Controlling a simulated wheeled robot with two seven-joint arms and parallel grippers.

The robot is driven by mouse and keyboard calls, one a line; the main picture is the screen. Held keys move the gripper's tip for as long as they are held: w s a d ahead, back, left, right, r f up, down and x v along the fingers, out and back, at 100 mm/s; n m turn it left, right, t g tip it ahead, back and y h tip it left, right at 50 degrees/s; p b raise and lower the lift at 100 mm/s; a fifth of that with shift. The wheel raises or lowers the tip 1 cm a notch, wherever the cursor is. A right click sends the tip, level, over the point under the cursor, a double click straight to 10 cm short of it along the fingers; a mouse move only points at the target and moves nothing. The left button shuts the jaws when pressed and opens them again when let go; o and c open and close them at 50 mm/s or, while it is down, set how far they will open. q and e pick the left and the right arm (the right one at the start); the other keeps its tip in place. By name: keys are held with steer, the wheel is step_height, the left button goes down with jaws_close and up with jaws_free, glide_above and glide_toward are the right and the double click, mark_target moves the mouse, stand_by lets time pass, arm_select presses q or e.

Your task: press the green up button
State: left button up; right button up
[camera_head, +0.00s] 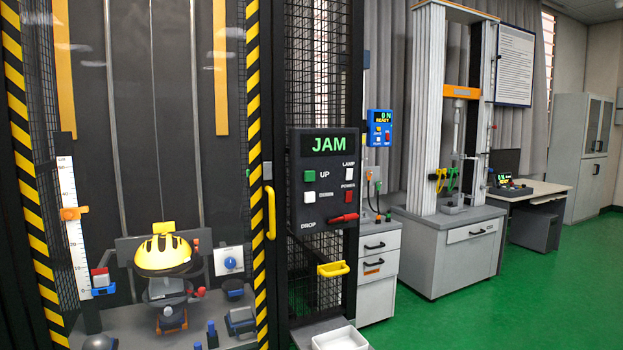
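The green up button (309,176) is a small green square on the dark control panel (327,215), beside the label UP. The panel is fixed to the mesh frame right of the drop tower. Its display (329,144) reads JAM in green. Below the green button is a white button (309,197). On the panel's right are a white square (349,174) under LAMP and a red one (349,196) under POWER. A red lever (344,218) sits by DROP. Neither of my grippers is in view.
The tower's striped frame (255,150) with a yellow handle (270,212) stands left of the panel. Inside are a yellow helmet (163,254) and a scale (73,220). A yellow holder (333,269) and white tray (340,339) are below the panel. Green floor (470,310) is clear at right.

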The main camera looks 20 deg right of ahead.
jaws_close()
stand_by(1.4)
